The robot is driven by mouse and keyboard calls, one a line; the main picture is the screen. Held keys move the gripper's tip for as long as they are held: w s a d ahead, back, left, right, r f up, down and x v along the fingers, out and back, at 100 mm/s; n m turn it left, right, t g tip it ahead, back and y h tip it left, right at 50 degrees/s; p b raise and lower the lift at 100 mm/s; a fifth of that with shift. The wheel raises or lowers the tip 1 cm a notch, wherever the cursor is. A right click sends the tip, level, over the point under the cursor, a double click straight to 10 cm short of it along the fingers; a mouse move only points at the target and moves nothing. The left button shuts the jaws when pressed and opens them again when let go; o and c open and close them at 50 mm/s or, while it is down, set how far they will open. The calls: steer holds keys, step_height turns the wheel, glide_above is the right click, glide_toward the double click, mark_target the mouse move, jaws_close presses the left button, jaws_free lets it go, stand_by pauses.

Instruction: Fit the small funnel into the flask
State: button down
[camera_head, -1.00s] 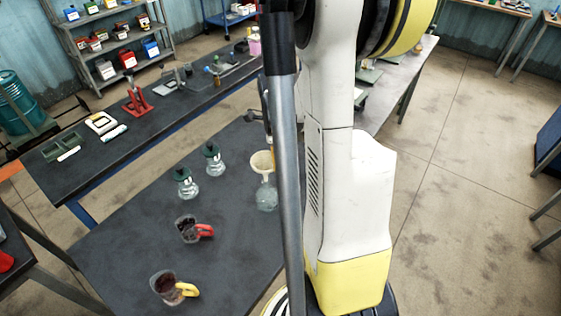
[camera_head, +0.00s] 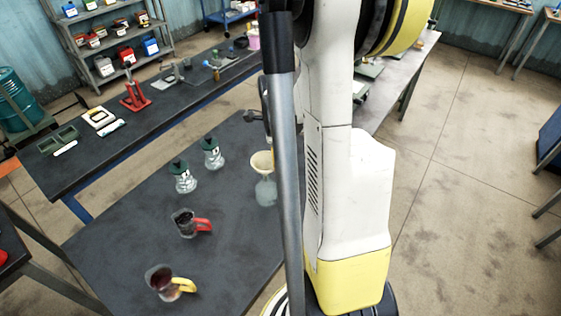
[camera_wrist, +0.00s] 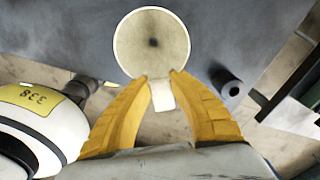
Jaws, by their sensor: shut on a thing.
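The small funnel is cream-coloured, with a wide round mouth (camera_head: 261,160). In the wrist view its bowl (camera_wrist: 152,38) lies just beyond my fingertips. My gripper (camera_wrist: 161,78) has two yellow fingers shut on the pale tab at the funnel's side. The clear glass flask (camera_head: 265,191) stands on the dark table, directly below the funnel in the head view, partly behind my grey pole. The funnel's lower end overlaps the flask's neck; I cannot tell if it is inside. The wrist view hides the flask beneath the bowl.
Two glass bottles with dark green tops (camera_head: 182,177) (camera_head: 211,153) stand left of the flask. A red-handled jug (camera_head: 186,223) and a yellow-handled jug (camera_head: 164,284) with dark contents stand nearer the front. The dark table (camera_head: 130,235) is bare around them.

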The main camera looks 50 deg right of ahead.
steer(key=shift+f+b, duration=0.45)
steer(key=shift+f, duration=0.15)
steer(key=c, duration=1.2)
jaws_free()
steer(key=shift+r, duration=0.1)
step_height(320, 180, up, 12)
steer(key=shift+w+a, duration=0.2)
steer(key=shift+w, duration=0.05)
